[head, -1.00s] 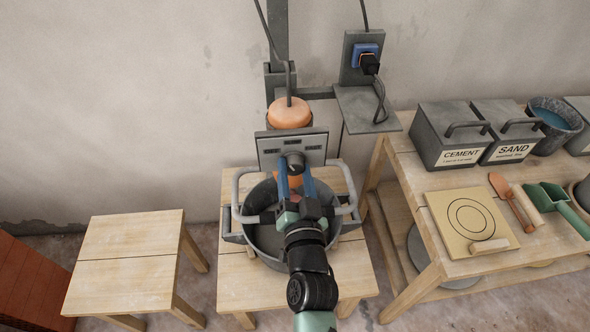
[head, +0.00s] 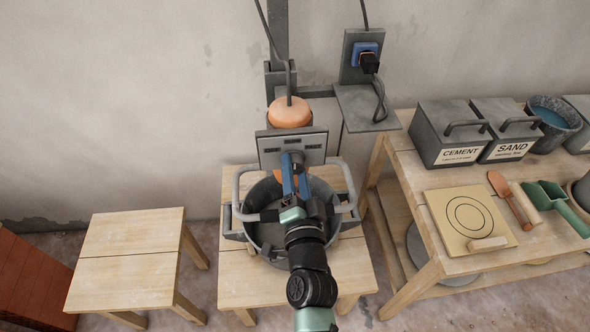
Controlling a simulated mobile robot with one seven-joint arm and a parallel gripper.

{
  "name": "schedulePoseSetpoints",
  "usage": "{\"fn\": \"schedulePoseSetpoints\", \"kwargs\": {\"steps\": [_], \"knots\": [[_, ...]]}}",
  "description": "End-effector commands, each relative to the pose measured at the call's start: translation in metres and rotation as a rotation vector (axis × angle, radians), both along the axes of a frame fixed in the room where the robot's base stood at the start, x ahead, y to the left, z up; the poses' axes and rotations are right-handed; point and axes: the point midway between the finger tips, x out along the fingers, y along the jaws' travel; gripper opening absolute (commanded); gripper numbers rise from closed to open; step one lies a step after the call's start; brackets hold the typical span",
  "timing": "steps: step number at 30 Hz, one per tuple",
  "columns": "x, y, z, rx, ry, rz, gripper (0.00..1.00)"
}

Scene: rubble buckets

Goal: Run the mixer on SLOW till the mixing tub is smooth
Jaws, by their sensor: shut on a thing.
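The mixer (head: 289,112) has an orange motor housing and a grey control panel (head: 268,150) facing me. A dark knob on the panel is mostly hidden behind my fingers. My gripper (head: 293,160) is shut on this knob, its blue fingers turned so they nearly overlap in this view. The panel's labels are too small to read, so the knob's setting cannot be told. The dark grey mixing tub (head: 262,193) sits below the mixer, between two grey side handles, on a wooden stool. My gripper and wrist hide much of its inside; the texture of the mix cannot be told.
The right bench holds the cement box (head: 452,137), the sand box (head: 507,130), a water bucket (head: 553,122), a ringed board (head: 446,232) and a green scoop (head: 552,199). An empty wooden stool (head: 125,270) stands left.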

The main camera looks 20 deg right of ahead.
Motion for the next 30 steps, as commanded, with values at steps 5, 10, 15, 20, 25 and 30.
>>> {"fn": "schedulePoseSetpoints", "kwargs": {"steps": [5, 10, 15, 20, 25, 30], "knots": [[0.001, -0.001, 0.004, -0.002, -0.009, -0.002, 0.0], [0.001, -0.001, 0.004, -0.003, -0.008, -0.002, 0.61], [0.001, -0.001, 0.003, -0.003, -0.006, -0.003, 0.82], [0.001, -0.001, 0.002, -0.003, -0.003, -0.002, 0.82], [-0.002, 0.0, 0.001, -0.002, -0.001, -0.001, 0.82], [-0.02, 0.005, -0.001, -0.002, 0.001, 0.0, 0.82]]}}
